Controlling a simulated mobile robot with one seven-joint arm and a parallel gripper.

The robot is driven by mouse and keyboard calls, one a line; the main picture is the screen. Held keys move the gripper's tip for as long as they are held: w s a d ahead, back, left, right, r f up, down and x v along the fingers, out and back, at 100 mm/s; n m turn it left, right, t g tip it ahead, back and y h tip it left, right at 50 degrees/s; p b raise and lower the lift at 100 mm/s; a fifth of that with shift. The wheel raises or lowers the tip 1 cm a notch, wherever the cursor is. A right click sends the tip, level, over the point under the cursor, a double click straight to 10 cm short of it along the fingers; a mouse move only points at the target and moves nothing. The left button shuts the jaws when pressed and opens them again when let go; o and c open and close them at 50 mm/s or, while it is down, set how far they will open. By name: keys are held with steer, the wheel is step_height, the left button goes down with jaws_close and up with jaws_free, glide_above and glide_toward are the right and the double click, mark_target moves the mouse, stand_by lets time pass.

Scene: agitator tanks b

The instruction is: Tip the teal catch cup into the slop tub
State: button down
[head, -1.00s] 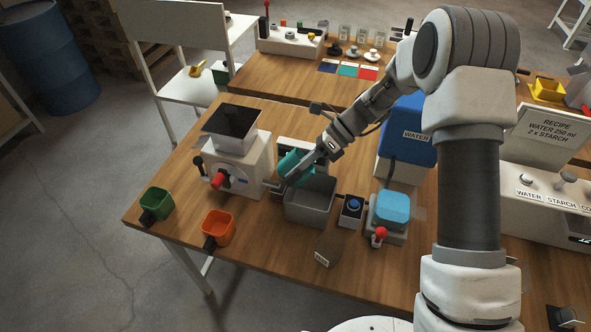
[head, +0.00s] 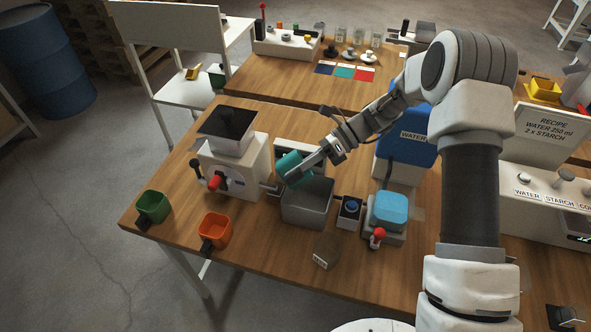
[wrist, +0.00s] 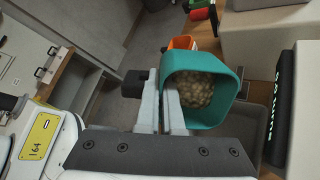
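The teal catch cup (head: 290,166) is held over the grey slop tub (head: 304,214), at its back left side in the head view. In the wrist view the cup (wrist: 226,80) shows its open mouth, with many pale beige pellets (wrist: 196,90) inside. The cup looks tilted; I see no pellets falling. My gripper (head: 298,174) is at the cup, and its fingers (wrist: 160,100) look closed on the cup's side, by a black block at the left finger. The exact grip point is partly hidden. The tub's inside is mostly out of sight.
A white machine (head: 235,165) with a red knob stands left of the tub.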

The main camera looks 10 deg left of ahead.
steer(key=shift+w+d+y, duration=0.15)
steer(key=shift+y, duration=0.35)
steer(key=shift+d+f+g+b, duration=0.1)
steer(key=shift+g+b, duration=0.2)
steer(key=shift+w+d+y, duration=0.1)
steer(key=shift+y, duration=0.3)
steer(key=shift+g+b, duration=0.3)
steer(key=shift+w+d+f+y+b, duration=0.2)
steer(key=shift+y+b, duration=0.1)
steer(key=shift+y, duration=0.1)
steer(key=shift+r, duration=0.1)
